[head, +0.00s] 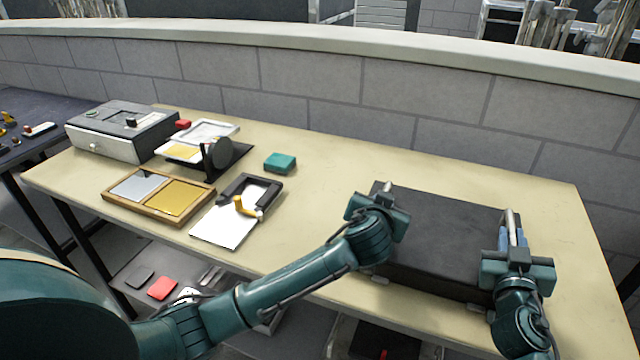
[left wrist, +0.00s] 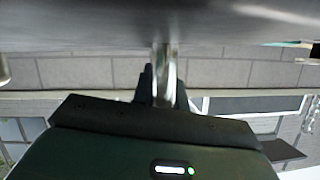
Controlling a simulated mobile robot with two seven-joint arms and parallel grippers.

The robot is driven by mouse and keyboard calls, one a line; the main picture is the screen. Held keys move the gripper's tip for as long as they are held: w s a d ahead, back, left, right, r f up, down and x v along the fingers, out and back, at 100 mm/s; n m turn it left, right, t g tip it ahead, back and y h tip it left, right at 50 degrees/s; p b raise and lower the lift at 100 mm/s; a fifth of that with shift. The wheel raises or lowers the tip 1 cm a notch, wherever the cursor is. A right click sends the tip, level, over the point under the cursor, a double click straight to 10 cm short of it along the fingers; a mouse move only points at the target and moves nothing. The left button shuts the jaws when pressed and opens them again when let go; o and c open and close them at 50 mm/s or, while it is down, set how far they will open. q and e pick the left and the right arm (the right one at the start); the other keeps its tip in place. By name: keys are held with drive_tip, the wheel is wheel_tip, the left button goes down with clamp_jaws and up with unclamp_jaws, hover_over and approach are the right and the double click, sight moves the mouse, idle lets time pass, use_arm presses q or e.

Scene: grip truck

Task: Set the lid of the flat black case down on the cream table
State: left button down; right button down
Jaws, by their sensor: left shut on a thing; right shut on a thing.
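The flat black case (head: 440,235) is on the right half of the cream table (head: 330,165), its broad dark lid (head: 445,222) facing up. I cannot tell whether the lid rests on the lower part or is raised slightly. My left gripper (head: 383,192) is shut at the lid's left end. In the left wrist view the fingers (left wrist: 163,85) close around a shiny metal bar. My right gripper (head: 511,228) is shut at the lid's right end, where a metal piece shows between bluish fingers. My grippers hide parts of both ends.
A teal block (head: 280,162), a white sheet in a black frame (head: 226,230), a wooden two-part tray (head: 135,205) and a grey-white box (head: 110,148) occupy the table's left half. Bare table lies between the teal block and the case. A block wall (head: 300,80) runs behind.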

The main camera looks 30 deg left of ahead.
use_arm(q)
drive_tip(key=c, duration=1.4)
unclamp_jaws()
use_arm(e)
drive_tip(key=c, duration=1.4)
unclamp_jaws()
drive_tip(key=shift+f, duration=0.1)
use_arm(q)
drive_tip(key=shift+s, duration=0.15)
use_arm(e)
drive_tip(key=shift+o, duration=0.2)
use_arm(q)
drive_tip(key=v, duration=1.1)
use_arm(e)
drive_tip(key=shift+s, duration=0.2)
use_arm(q)
drive_tip(key=shift+s+r, duration=0.2)
drive_tip(key=shift+s, duration=0.15)
use_arm(e)
drive_tip(key=s, duration=1.1)
drive_tip(key=shift+s+d, duration=0.3)
drive_tip(key=shift+d, duration=0.15)
drive_tip(key=shift+s, duration=0.1)
